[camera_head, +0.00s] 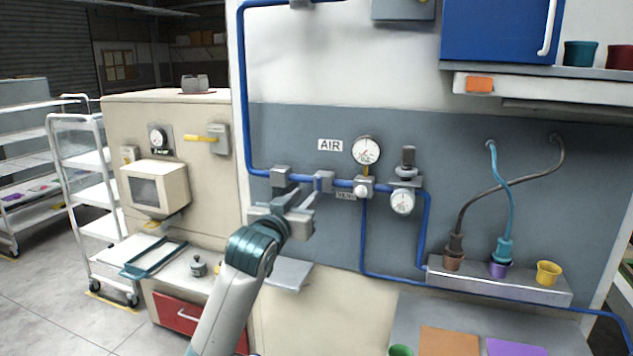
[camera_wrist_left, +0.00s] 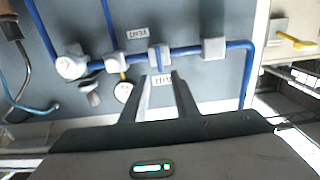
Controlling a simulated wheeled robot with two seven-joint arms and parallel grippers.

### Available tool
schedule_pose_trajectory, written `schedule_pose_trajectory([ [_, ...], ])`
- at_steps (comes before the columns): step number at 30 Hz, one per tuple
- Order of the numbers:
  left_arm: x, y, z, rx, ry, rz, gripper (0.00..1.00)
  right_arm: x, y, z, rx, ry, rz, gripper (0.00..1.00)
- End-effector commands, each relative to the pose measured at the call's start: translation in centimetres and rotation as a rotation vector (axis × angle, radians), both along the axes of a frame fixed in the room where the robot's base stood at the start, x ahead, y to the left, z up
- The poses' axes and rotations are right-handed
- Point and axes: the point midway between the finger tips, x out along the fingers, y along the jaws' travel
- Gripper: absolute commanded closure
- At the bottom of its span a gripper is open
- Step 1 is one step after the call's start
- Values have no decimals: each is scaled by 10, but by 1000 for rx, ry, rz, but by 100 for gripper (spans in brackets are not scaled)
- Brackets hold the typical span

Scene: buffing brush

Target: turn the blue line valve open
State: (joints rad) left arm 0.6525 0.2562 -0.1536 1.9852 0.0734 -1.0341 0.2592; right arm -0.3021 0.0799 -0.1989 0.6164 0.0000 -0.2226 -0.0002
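The blue line (camera_head: 345,183) runs level along the grey wall panel. A grey valve block (camera_head: 322,181) sits on it, left of the VENT label; it also shows in the left wrist view (camera_wrist_left: 158,55) with a narrow blue piece across it. Its handle position is hard to read. My left gripper (camera_head: 303,197) is just left of and below the block in the head view. In the left wrist view its two fingers (camera_wrist_left: 160,78) are apart and empty, pointing at the block, with the AIR label visible between them. I see no clear contact. My right gripper is out of view.
A pressure gauge (camera_head: 366,150) and a regulator with a dial (camera_head: 403,201) sit right of the valve. A pipe bracket (camera_head: 280,176) is to its left. A metal shelf with cups (camera_head: 500,281) projects at lower right. A beige cabinet (camera_head: 190,120) stands left.

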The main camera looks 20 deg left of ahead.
Motion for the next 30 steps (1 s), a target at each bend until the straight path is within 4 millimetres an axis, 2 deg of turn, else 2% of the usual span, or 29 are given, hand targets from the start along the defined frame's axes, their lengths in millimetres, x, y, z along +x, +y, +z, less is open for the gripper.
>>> schedule_pose_trajectory([
  [9,53,-2,3,0,2,0,73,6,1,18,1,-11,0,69],
  [15,77,-3,2,0,0,0,73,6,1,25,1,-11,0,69],
  [21,89,-3,1,0,0,-1,73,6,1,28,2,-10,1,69],
  [30,91,-4,0,0,0,-1,73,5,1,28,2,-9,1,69],
])
